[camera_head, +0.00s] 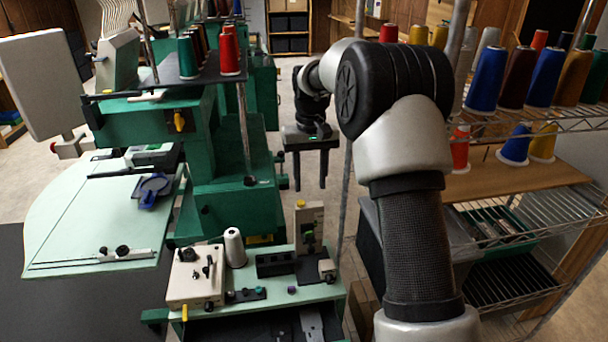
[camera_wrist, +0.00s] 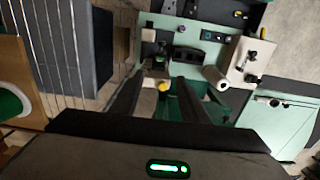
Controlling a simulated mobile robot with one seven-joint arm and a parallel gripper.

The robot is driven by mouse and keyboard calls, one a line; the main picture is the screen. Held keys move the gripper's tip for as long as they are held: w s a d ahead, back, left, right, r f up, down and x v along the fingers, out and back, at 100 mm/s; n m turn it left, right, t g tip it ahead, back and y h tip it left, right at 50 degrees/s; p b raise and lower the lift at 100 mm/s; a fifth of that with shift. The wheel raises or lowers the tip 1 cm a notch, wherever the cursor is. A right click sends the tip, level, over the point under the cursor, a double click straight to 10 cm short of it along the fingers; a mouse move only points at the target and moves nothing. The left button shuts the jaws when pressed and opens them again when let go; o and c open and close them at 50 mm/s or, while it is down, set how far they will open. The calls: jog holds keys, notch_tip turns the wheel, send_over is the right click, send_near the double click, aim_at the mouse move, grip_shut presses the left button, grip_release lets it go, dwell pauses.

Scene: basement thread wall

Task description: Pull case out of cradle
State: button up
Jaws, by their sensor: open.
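My gripper (camera_head: 310,178) is open and empty, pointing down above and behind the small green bench (camera_head: 325,291). In the wrist view its two dark fingers (camera_wrist: 160,80) are apart, with bench and floor showing between them. A black block with slots (camera_head: 275,263) sits on the bench, perhaps the cradle; it also shows in the wrist view (camera_wrist: 187,53). I cannot make out a case in it. An upright beige unit with a yellow knob (camera_head: 309,226) stands at the bench's back right. The gripper touches nothing.
A white thread cone (camera_head: 234,248) and a beige box with knobs (camera_head: 196,274) stand on the bench. A green embroidery machine (camera_head: 235,165) is at left, with a pale table (camera_head: 95,225). A wire rack (camera_head: 530,125) with thread cones is at right, behind a thin metal post.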

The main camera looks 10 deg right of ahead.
aim_at(309, 233)
jog(key=f+p, duration=0.1)
jog(key=f, duration=1.7)
jog(key=shift+w+f, duration=0.1)
jog(key=shift+w, duration=0.1)
grip_shut()
